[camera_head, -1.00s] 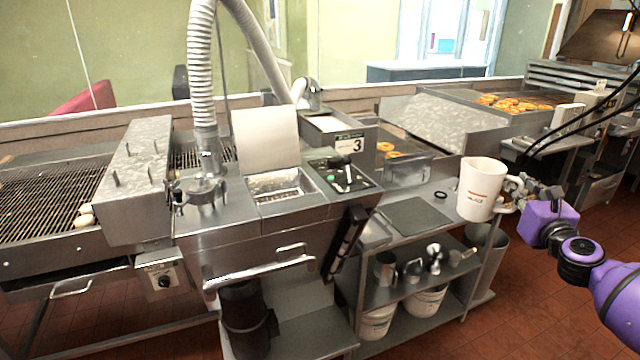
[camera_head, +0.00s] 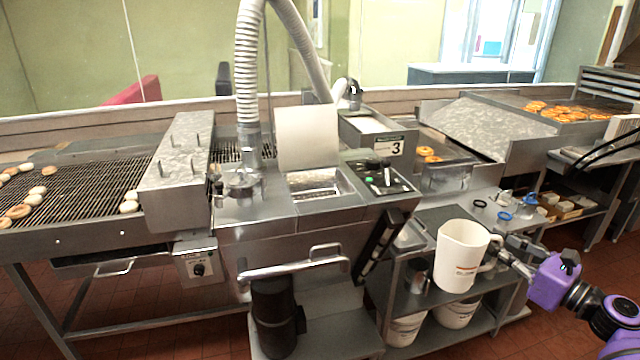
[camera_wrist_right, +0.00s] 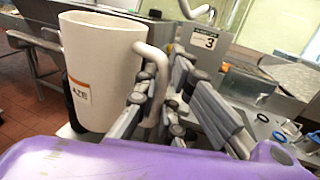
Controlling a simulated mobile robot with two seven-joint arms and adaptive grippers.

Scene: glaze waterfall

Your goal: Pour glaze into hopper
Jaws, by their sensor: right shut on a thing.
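A white pitcher with a printed glaze label (camera_head: 459,259) is held upright in front of the side cart, left of my right gripper (camera_head: 507,252). My right gripper is shut on the pitcher's handle. The pitcher also shows in the right wrist view (camera_wrist_right: 100,68), with its handle between the fingers (camera_wrist_right: 165,95). The hopper (camera_head: 313,184) is the open metal bin in the machine's top, with its pale lid (camera_head: 307,137) raised. It lies to the left of the pitcher. The pitcher's contents are hidden. My left gripper is not in view.
A control panel (camera_head: 381,178) stands between hopper and pitcher. A white ribbed hose (camera_head: 247,75) rises left of the hopper. A conveyor grill (camera_head: 80,190) with pale doughnuts is at left. Below the pitcher, the cart holds white buckets (camera_head: 455,311). Blue and dark rings (camera_head: 504,216) lie behind it.

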